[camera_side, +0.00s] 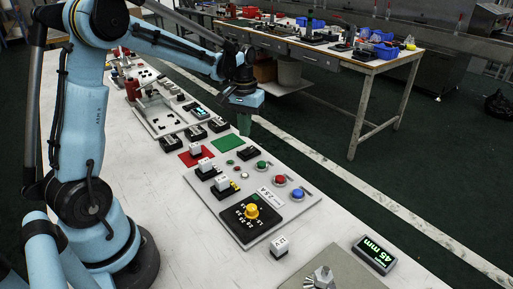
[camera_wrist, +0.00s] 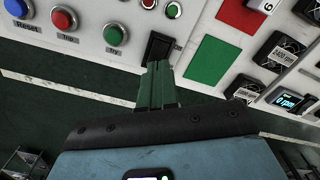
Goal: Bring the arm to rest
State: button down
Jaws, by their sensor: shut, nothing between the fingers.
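My gripper (camera_side: 244,123) hangs at the end of the blue arm, above the far edge of the white bench in the side view. In the wrist view my gripper (camera_wrist: 158,68) shows its two green fingers pressed together with nothing between them. Its tips appear in front of a black rocker switch (camera_wrist: 161,45) on the control panel. I cannot tell the exact gap between the fingertips and the panel. A green square (camera_wrist: 205,60) lies beside the fingers, and a red square (camera_wrist: 242,15) lies beyond it.
The panel (camera_side: 225,197) carries a yellow knob (camera_side: 252,211), coloured push buttons and several small labelled blocks. A display reading 45 mm (camera_side: 375,254) sits at the bench's near right. A second table (camera_side: 375,66) with blue bins stands behind, across a dark green floor.

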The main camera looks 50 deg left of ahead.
jog(key=shift+r, duration=0.65)
jog(key=shift+d+r, duration=0.1)
jog(key=s+d+r+m+t, duration=0.4)
jog(key=s+d+m+t, duration=0.2)
jog(key=s+d, duration=0.5)
jog(key=shift+s+d+t, duration=0.35)
jog(key=shift+d+t, duration=0.25)
jog(key=shift+d, duration=0.55)
jog(key=shift+r, duration=0.1)
